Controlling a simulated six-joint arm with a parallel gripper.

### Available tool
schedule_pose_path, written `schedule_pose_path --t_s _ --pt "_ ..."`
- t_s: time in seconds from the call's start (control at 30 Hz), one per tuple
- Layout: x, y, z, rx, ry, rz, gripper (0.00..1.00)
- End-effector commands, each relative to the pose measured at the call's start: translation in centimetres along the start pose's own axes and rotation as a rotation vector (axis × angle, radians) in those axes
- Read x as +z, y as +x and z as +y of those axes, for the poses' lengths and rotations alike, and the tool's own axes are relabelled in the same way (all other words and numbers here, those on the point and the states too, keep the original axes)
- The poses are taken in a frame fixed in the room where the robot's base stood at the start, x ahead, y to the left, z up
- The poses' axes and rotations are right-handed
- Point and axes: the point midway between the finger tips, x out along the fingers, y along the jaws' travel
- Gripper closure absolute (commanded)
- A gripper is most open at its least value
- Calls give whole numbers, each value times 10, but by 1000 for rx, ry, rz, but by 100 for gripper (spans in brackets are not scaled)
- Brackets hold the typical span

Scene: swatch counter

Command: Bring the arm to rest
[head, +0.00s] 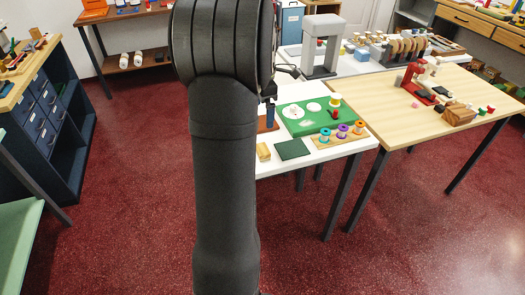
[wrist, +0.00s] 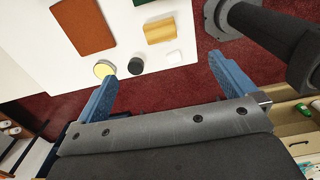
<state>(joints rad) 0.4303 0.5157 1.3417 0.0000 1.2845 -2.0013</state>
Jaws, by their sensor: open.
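My gripper (wrist: 162,68) shows in the wrist view with its two blue fingers wide apart and nothing between them. It is above the edge of a white counter (wrist: 40,60), apart from the things on it. In the head view my dark arm stands upright in front of the counter (head: 270,167), and most of my gripper is hidden behind it. On the counter in the wrist view are a brown swatch (wrist: 82,25), a wooden block (wrist: 160,30), a black round piece (wrist: 136,66), a pale yellow disc (wrist: 104,68) and a small white piece (wrist: 174,56).
In the head view a green board (head: 303,128) with white discs and a wooden rack (head: 345,138) with colored spools lie on the counter. A dark green swatch (head: 291,149) lies in front. A wooden table (head: 400,115) adjoins at right. Red floor (head: 130,200) is open at left.

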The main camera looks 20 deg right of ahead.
Motion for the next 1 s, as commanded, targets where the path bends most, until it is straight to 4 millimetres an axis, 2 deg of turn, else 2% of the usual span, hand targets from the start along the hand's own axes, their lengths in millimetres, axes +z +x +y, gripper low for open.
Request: schedule_pose_path --t_s 0.2,0.4,0.57,1.0 --pt "0 46 0 -4 0 2 0" --pt "0 76 0 -2 0 1 0" --pt "0 84 0 0 0 0 0" --pt "0 85 0 0 0 0 0"
